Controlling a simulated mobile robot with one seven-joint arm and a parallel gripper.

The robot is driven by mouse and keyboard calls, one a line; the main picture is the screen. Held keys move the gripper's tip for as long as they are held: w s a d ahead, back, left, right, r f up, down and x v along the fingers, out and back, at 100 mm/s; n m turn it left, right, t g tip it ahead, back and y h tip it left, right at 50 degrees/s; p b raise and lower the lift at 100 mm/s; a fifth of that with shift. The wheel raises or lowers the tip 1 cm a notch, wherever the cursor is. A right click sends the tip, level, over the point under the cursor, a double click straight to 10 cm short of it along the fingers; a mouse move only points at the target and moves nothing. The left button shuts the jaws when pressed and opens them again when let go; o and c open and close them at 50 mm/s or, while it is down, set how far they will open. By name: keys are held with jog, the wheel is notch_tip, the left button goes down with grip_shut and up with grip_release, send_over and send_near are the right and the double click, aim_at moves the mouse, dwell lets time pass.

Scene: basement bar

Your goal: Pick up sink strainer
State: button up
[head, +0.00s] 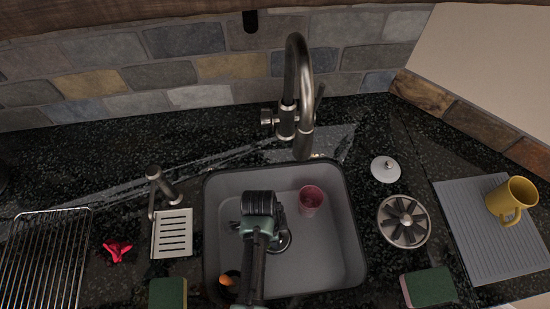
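A round metal disc with radial slots, which looks like the sink strainer (404,221), lies flat on the dark counter to the right of the sink (355,262). It is fully in view and nothing touches it. My gripper (258,228) is over the left-middle part of the sink, well to the left of the disc. Its fingers are hidden or too small to make out, so I cannot tell whether it is open or shut. A small white round lid or stopper (385,169) with a knob lies just behind the disc.
A tall faucet (300,85) rises behind the sink. A pink cup (311,200) is in the sink. A green sponge (429,287) lies in front of the disc. A yellow mug (511,200) stands on a grey mat (480,235) to the right. A wire rack (45,260) is at left.

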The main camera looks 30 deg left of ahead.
jog(key=shift+f, duration=0.3)
jog(key=shift+r, duration=0.1)
grip_shut()
